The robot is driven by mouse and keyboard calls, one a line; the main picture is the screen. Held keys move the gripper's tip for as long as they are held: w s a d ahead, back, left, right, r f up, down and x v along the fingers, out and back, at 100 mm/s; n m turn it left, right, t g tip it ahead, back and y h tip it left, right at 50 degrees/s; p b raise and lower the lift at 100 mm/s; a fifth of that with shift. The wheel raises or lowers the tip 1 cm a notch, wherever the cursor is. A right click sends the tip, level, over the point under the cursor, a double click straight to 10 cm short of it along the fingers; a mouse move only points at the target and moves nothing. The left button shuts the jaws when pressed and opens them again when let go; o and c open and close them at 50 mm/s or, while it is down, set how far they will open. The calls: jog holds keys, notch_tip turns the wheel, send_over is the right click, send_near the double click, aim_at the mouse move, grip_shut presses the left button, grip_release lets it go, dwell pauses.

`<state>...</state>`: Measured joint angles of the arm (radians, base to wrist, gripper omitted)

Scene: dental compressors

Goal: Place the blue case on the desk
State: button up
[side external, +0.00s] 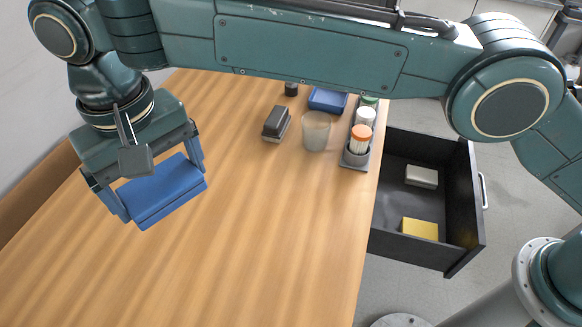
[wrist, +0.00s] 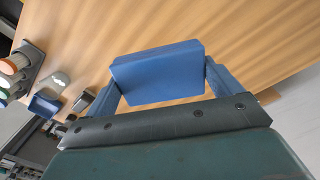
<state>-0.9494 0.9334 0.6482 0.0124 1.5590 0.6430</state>
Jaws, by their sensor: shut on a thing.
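The blue case (side external: 163,190) is a flat blue box held between the two fingers of my gripper (side external: 160,188). My gripper is shut on it over the left part of the wooden desk (side external: 270,240). In the wrist view the blue case (wrist: 158,73) sits between the fingers of my gripper (wrist: 160,85), with the desk's wood grain behind it. I cannot tell for sure whether the case touches the desk or is held a little above it.
A dark eraser-like block (side external: 276,124), a clear cup (side external: 316,131), a blue tray (side external: 328,99) and a holder with capped bottles (side external: 357,152) stand toward the back right. An open black drawer (side external: 405,246) holds a yellow block (side external: 419,229) and a whitish block (side external: 421,177). The desk's front middle is clear.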

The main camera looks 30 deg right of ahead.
jog(key=n, duration=0.1)
send_over(181, 314)
jog(key=shift+f, duration=9.9)
jog(key=shift+f, duration=0.15)
jog(key=o, duration=0.7)
notch_tip(181, 314, up, 12)
jog(key=shift+r, duration=0.15)
jog(key=shift+w, duration=0.1)
